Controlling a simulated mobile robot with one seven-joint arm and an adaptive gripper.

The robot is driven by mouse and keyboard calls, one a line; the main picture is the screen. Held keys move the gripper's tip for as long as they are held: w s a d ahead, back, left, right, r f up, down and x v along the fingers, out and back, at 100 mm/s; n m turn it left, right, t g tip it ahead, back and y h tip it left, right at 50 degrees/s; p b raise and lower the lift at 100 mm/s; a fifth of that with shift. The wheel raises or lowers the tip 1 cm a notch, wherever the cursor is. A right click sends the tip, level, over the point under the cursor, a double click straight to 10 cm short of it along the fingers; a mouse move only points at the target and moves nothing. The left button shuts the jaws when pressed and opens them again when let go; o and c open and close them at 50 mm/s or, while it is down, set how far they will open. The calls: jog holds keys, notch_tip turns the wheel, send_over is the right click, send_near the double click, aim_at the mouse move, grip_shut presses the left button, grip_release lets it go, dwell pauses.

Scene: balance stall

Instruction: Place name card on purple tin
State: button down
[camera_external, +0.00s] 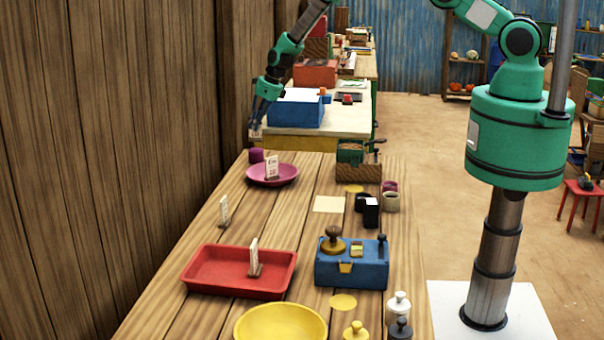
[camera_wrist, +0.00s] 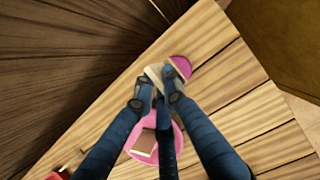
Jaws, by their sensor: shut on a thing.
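My gripper (camera_external: 257,127) is at the far end of the wooden table, pointing down, shut on a small pale name card (camera_wrist: 153,72). The held card shows between the fingertips in the wrist view; my fingers hide part of it. The purple tin (camera_external: 257,155) stands on the table close to the wooden wall, just below my gripper in the external view. It also shows in the wrist view (camera_wrist: 181,66), right beside the held card. I cannot tell whether card and tin touch.
A pink plate (camera_external: 289,177) with another card (camera_external: 272,167) is just nearer than the tin. More cards stand on the table (camera_external: 224,211) and in a red tray (camera_external: 210,277). A blue box (camera_external: 337,271), a yellow bowl (camera_external: 280,325) and a wooden crate (camera_external: 346,174) are also there.

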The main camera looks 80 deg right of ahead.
aim_at(253, 138)
jog(key=shift+f, duration=0.1)
jog(key=shift+f+p, duration=0.35)
jog(key=shift+f, duration=1.3)
jog(key=c, duration=1.8)
grip_release()
jog(key=shift+f, duration=0.1)
jog(key=shift+r, duration=0.2)
jog(key=shift+s+r, duration=0.2)
jog(key=shift+r, duration=0.25)
jog(key=b+v, duration=0.1)
jog(key=v, duration=0.9)
jog(key=shift+s+r, duration=0.25)
jog(key=shift+r, duration=0.1)
